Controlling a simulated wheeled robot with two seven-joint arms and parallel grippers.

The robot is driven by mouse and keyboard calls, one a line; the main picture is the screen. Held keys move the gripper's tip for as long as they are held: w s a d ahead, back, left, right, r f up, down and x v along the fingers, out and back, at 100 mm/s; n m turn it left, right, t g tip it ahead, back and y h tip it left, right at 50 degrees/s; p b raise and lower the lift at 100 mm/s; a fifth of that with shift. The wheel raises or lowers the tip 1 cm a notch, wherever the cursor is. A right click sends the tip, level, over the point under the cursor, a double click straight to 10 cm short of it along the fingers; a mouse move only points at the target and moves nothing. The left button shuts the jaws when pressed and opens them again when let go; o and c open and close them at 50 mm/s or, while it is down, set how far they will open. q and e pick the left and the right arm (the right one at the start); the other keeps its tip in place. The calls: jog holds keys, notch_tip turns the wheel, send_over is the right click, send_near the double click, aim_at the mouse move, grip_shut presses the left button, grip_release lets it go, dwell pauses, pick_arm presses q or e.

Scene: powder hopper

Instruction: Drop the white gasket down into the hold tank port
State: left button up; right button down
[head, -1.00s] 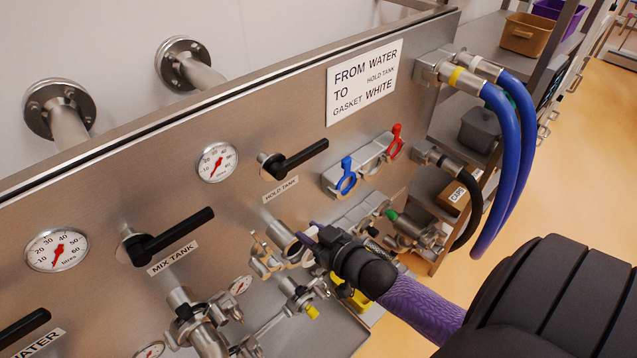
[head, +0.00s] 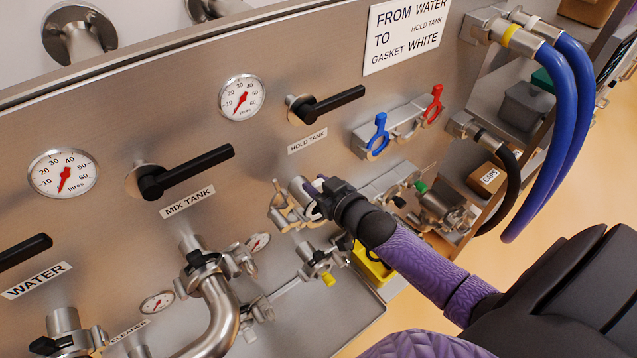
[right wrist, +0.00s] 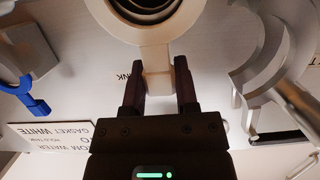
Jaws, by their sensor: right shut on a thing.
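My right gripper (head: 322,198) is at the panel below the HOLD TANK label (head: 307,141), beside the hold tank port (head: 299,187). In the right wrist view the right gripper (right wrist: 159,85) is shut on the tab of the white gasket (right wrist: 156,60). The gasket's pale ring is at the top of that view, with the round grey bore of the port showing through it. Whether the ring touches the port face I cannot tell. In the head view only a small white bit of the gasket shows beside the fingers. My left gripper is out of view.
An open clamp (head: 284,214) hangs beside the port. Blue and red clips (head: 378,138) sit on a rack to the right. A black HOLD TANK handle (head: 332,104) is above. A yellow bin (head: 372,268) is below my right wrist. Blue hoses (head: 570,120) hang at the right.

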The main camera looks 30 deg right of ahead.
jog(key=shift+f, duration=0.4)
dwell(0.3)
jog(key=shift+c, duration=1.4)
grip_release()
jog(key=p+v, duration=0.1)
jog(key=v, duration=0.9)
